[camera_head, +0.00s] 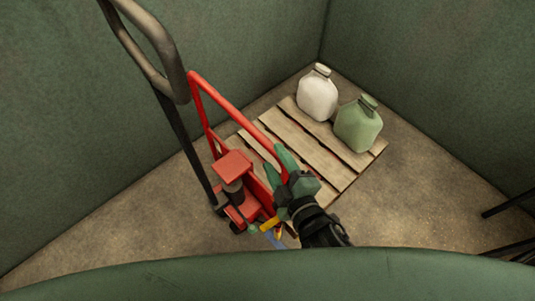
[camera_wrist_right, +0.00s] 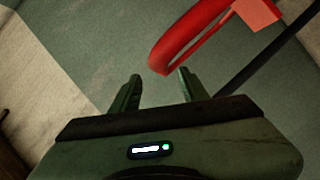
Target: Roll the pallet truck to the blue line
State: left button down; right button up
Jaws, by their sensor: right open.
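The red pallet truck (camera_head: 233,165) stands left of centre in the head view. Its black tiller (camera_head: 183,135) rises to a dark looped handle (camera_head: 150,45) at the upper left. A red tubular frame (camera_head: 235,108) arches from the truck to my right gripper (camera_head: 281,166). That gripper is open. In the right wrist view the bend of the red frame (camera_wrist_right: 168,55) shows just beyond and between the fingertips (camera_wrist_right: 160,75); contact cannot be told. A small blue patch (camera_head: 274,239) shows below the truck; whether it is the blue line is unclear. My left gripper is out of view.
A wooden pallet (camera_head: 318,153) lies beyond the truck. A white jug (camera_head: 318,96) and a green jug (camera_head: 358,127) stand on it. Green walls (camera_head: 430,60) meet in a corner behind. Bare floor (camera_head: 120,225) lies left of the truck and right of the pallet.

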aim_at(264, 142)
jog(key=shift+w+f, duration=0.1)
jog(key=shift+w, duration=0.25)
jog(key=x, duration=0.7)
jog(key=shift+a+p, duration=0.15)
jog(key=shift+p, duration=0.25)
grip_shut()
jog(key=shift+f, duration=0.1)
dwell(0.6)
